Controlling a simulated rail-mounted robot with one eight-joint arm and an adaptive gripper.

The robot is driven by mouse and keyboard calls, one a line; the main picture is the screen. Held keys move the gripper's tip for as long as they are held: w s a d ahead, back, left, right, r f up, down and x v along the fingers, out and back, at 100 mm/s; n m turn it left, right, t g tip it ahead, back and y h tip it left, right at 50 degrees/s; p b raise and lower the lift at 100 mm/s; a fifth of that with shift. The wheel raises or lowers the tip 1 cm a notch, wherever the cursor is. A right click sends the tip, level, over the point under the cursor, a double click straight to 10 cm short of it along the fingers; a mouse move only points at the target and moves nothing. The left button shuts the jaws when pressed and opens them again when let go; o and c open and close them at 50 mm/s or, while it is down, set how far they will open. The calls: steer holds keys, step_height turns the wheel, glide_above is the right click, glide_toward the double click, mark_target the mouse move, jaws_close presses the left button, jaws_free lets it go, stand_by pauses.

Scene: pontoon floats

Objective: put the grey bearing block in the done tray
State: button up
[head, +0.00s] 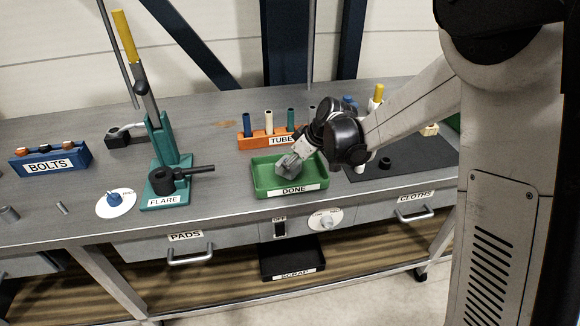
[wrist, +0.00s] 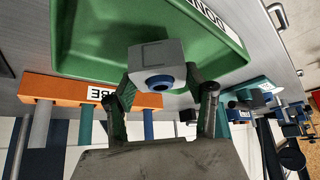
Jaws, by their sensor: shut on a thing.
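The grey bearing block (wrist: 150,57), with a blue ring around a dark bore, is between the two fingers of my gripper (wrist: 162,78) in the wrist view. My gripper is shut on it. In the head view, my gripper (head: 294,156) reaches in from the right, and the block (head: 287,164) shows over the green done tray (head: 260,187). The tray, labelled DONE, also shows behind the block in the wrist view (wrist: 90,35). I cannot tell whether the block touches the tray floor. No other part is visible in the tray.
An orange tube rack (head: 257,142) with several upright tubes stands just behind the tray. A green flaring tool (head: 165,165) with a tall lever stands to the left. A dark mat (head: 400,160) lies to the right. The bench's front edge is close before the tray.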

steer(key=shift+f, duration=0.9)
steer(key=shift+f, duration=0.2)
steer(key=o, duration=1.4)
steer(key=shift+r, duration=0.2)
